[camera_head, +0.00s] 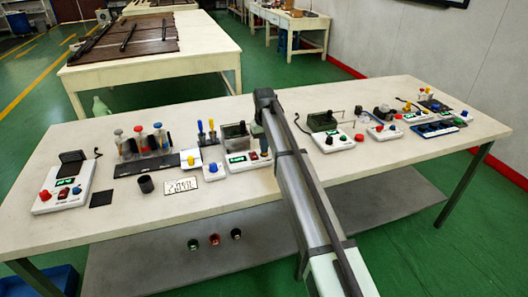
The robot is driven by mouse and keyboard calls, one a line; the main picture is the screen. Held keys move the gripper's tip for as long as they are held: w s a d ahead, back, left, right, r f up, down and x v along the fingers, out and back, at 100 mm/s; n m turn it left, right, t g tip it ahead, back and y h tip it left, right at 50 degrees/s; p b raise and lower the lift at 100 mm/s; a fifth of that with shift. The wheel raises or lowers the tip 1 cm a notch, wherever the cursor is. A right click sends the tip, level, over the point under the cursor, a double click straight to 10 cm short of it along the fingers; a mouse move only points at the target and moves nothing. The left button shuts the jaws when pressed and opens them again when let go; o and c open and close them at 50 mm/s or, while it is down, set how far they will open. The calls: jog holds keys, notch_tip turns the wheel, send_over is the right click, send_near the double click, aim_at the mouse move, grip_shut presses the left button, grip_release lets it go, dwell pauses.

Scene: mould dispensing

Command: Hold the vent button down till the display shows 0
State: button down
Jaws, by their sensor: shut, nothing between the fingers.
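No vent button can be singled out, as labels are too small to read. Several white devices carry buttons and lit green displays with unreadable digits. Right of my arm stands a device (333,141) with a red button. A smaller device (384,131) with a display stands farther right.
The pale table (140,230) has free room along its front. A rack of bottles (145,145), a dark cup (146,184), a printed card (180,186) and a blue tray (434,128) stand on it. My arm crosses the middle.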

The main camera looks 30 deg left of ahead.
dwell(0.3)
notch_tip(320, 180, up, 11)
dwell(1.5)
dwell(0.4)
